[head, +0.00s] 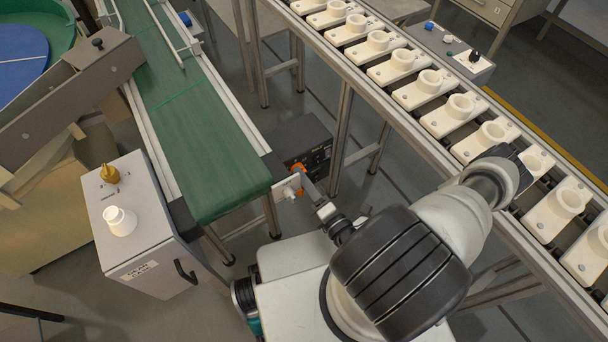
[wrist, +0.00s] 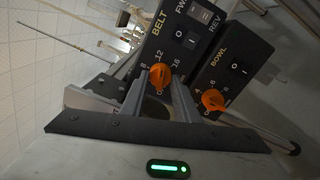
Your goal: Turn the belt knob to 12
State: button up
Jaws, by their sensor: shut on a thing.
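The belt knob (wrist: 160,75) is orange and sits on the black BELT panel (wrist: 186,52), with 8, 12 and 16 printed around it. My gripper (wrist: 160,84) has its two fingers on either side of this knob, shut on it. I cannot tell for certain which number the knob points at.
A second orange knob (wrist: 212,99), on the BOWL panel (wrist: 235,65), is close to the right finger. The green conveyor (head: 205,140) ends just left of my gripper. A rail of white sockets (head: 430,85) runs at right. A grey cabinet (head: 130,225) stands at left.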

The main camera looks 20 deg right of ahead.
jog(key=shift+n+p, duration=0.45)
jog(key=shift+n, duration=0.65)
jog(key=o, duration=1)
jog(key=shift+f, duration=0.1)
